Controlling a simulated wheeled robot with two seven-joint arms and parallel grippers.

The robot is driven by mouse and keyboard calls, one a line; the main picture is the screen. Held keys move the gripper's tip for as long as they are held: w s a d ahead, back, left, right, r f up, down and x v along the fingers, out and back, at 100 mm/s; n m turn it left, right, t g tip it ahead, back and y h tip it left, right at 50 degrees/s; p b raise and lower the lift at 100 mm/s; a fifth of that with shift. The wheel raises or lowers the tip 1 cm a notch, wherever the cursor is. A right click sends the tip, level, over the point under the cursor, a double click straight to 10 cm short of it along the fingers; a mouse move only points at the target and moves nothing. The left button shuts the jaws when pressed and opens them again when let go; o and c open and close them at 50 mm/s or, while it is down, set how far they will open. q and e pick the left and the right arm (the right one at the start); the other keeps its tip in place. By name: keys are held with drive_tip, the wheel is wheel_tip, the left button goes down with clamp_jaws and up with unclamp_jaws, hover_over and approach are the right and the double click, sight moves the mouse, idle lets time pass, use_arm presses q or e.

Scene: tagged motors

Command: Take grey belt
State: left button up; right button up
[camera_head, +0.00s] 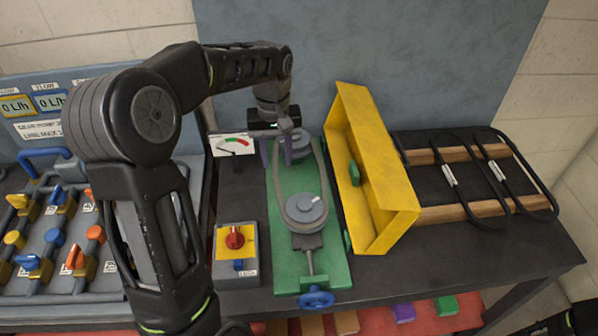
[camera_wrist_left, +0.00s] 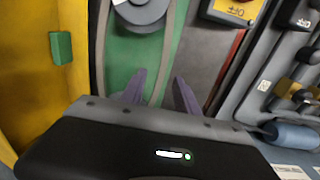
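The grey belt (camera_head: 322,176) runs around two grey pulleys, the near one (camera_head: 306,209) and the far one (camera_head: 298,141), on a green base plate (camera_head: 286,275). A blue handwheel (camera_head: 317,298) sits at the plate's near end. My left gripper (camera_head: 276,151) is low over the plate's far left side, beside the far pulley. In the left wrist view its two purple fingers (camera_wrist_left: 160,92) stand apart, with one strand of the belt (camera_wrist_left: 167,55) appearing between them. Whether the fingers touch the belt cannot be told. My right gripper is not in view.
A yellow guard (camera_head: 385,215) with a green handle stands open right of the plate. Black looped belts (camera_head: 450,175) lie on a rack at right. A gauge (camera_head: 233,145) and a red-knob switch box (camera_head: 236,255) stand at left, beside a valve panel (camera_head: 60,240).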

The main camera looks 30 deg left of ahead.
sight(278, 177)
use_arm(q)
drive_tip(key=shift+s+f+p, duration=0.1)
drive_tip(key=shift+f+p, duration=0.35)
drive_tip(key=shift+f, duration=1.95)
clamp_jaws()
